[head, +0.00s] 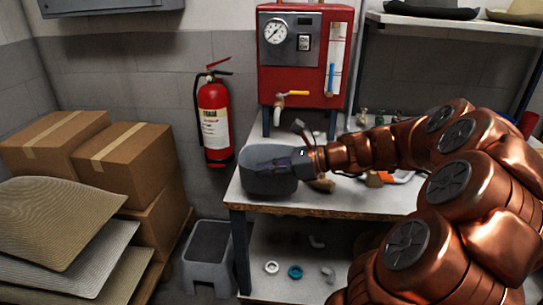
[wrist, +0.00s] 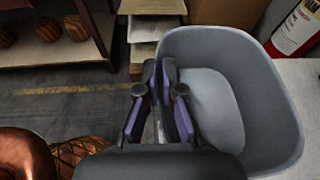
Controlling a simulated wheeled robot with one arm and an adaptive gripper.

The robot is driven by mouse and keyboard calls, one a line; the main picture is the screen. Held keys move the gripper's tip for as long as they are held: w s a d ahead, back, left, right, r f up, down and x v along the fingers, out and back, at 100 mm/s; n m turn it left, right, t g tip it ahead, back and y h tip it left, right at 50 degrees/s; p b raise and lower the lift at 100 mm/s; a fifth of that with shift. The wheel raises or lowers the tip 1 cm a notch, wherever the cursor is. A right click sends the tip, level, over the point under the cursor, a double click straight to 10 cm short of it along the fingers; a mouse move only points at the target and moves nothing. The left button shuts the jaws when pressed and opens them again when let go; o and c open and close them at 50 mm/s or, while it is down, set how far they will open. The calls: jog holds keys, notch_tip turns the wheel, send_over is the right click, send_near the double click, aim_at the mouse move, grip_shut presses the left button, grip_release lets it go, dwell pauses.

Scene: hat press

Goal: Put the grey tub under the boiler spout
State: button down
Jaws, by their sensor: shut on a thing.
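The grey tub (head: 268,184) is at the left end of the workbench, at or just above its top; I cannot tell whether it touches. In the wrist view the tub (wrist: 270,110) is open at the top and empty. The red boiler (head: 305,75) stands at the back of the bench, with a gauge and a yellow-handled spout (head: 279,112). The spout is behind and slightly right of the tub.
The bench (head: 300,204) holds tools and small fittings to the right, partly behind my arm. A red fire extinguisher (head: 214,118) hangs on the wall at left. A grey step stool (head: 208,255) and cardboard boxes (head: 130,165) stand left of the bench.

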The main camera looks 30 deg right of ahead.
aim_at(273, 154)
jog(key=w+d, duration=0.2)
jog(key=w, duration=0.1)
jog(key=w+d, duration=0.6)
jog(key=w, duration=0.1)
jog(key=shift+d, duration=0.2)
jog(key=shift+s+f+b, duration=0.1)
jog(key=shift+f+b, duration=0.25)
jog(key=shift+f, duration=1.45)
jog(key=c, duration=1.3)
grip_release()
